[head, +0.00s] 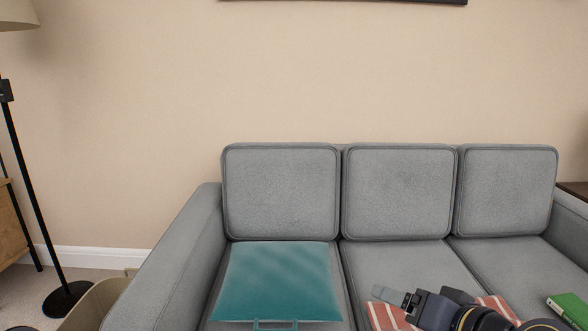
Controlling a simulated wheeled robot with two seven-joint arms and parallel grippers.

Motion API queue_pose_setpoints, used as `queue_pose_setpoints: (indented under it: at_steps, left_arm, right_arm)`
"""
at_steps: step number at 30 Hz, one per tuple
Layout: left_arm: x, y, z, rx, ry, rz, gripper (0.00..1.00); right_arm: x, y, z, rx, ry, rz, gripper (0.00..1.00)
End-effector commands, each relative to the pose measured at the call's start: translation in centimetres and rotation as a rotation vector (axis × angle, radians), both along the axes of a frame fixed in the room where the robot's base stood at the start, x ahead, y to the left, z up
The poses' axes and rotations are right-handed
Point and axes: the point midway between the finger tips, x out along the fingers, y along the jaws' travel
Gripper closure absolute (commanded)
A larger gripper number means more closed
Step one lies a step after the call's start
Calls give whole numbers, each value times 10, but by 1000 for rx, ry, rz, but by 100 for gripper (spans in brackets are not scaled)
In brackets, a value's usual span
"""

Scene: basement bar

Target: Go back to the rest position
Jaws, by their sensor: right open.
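My right gripper (388,295) reaches in from the lower right, its jaws pointing left and open. It shows above the front of the grey sofa's (400,268) middle seat, in front of a red-and-white striped cloth (384,318). I see nothing between its jaws. My right arm hides part of the cloth. My left gripper is not in view.
A flat teal item (276,280) lies on the sofa's left seat, with a teal loop (275,323) at its front. A green item (568,308) lies on the right seat. A floor lamp (30,185) and a beige bin (92,306) stand left of the sofa.

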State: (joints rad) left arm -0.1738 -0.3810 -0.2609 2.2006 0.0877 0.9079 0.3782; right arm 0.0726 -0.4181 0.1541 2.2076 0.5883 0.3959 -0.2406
Motion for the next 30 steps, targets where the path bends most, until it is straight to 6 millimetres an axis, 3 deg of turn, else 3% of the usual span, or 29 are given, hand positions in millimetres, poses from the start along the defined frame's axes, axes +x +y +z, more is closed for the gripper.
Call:
queue_pose_setpoints:
  at_steps: [1, 6, 15, 16, 26, 30]
  left_arm:
    - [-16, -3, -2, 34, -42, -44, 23]
    - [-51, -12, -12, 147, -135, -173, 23]
    - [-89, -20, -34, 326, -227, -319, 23]
    - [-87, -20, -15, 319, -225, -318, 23]
    - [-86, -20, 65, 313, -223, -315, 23]
    - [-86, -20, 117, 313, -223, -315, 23]
  right_arm:
    - [-25, -2, -19, -42, 54, 33, 23]
    - [-85, -10, -74, -151, 229, 99, 23]
    - [-165, -31, -143, -283, 481, 126, 23]
    - [-162, -31, -123, -280, 475, 126, 23]
    - [-160, -30, -42, -278, 471, 128, 23]
    - [-160, -30, 10, -278, 470, 127, 23]
